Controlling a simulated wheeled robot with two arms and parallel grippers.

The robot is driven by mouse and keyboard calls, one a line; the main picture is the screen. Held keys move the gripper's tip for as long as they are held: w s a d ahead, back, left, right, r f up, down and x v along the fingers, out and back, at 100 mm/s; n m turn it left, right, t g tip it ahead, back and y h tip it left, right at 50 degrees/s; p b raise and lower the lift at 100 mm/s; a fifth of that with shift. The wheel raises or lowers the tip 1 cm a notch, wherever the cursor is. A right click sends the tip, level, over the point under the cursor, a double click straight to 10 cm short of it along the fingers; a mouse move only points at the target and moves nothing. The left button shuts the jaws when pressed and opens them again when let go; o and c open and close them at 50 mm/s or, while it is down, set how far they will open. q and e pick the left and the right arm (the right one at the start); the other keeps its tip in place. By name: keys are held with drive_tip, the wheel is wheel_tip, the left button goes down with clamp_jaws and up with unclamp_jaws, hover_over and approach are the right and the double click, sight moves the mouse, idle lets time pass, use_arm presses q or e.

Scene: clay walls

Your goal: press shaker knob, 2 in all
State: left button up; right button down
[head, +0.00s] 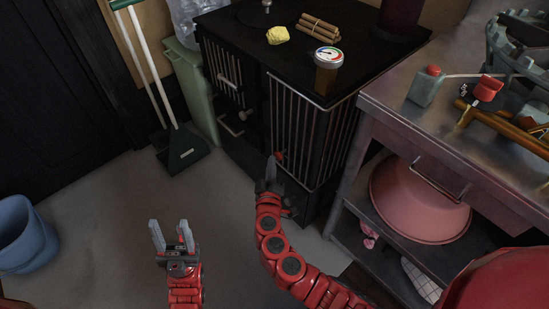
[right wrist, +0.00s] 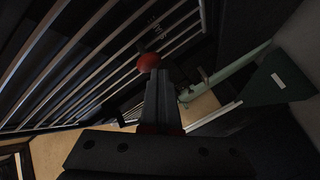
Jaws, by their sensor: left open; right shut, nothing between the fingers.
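A small red knob (head: 280,155) is at the lower front of a black slatted stove-like cabinet (head: 265,105). In the right wrist view the red knob (right wrist: 149,62) is just beyond my right fingertips, in front of the slats. My right gripper (head: 271,160) is shut and empty, close to the knob; I cannot tell whether it touches. Its fingers also show in the right wrist view (right wrist: 157,78). My left gripper (head: 169,222) is open and empty above the floor, left of and apart from the cabinet.
On the cabinet top are a gauge (head: 328,56), a yellow lump (head: 278,35) and a stick bundle (head: 319,27). A metal workbench (head: 390,100) with a pink basin (head: 420,205) stands right. A blue bucket (head: 25,238) and a dustpan (head: 183,150) are left. The middle floor is clear.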

drive_tip(key=shift+w+d, duration=0.15)
drive_tip(key=shift+d, duration=0.1)
idle(0.5)
drive_tip(key=shift+s+a+b, duration=0.35)
drive_tip(key=shift+s+a, duration=0.1)
drive_tip(key=shift+a, duration=0.15)
drive_tip(key=shift+s+a+b, duration=0.3)
drive_tip(key=shift+s+a, duration=0.1)
drive_tip(key=shift+a, duration=0.2)
drive_tip(key=shift+a+f, duration=0.1)
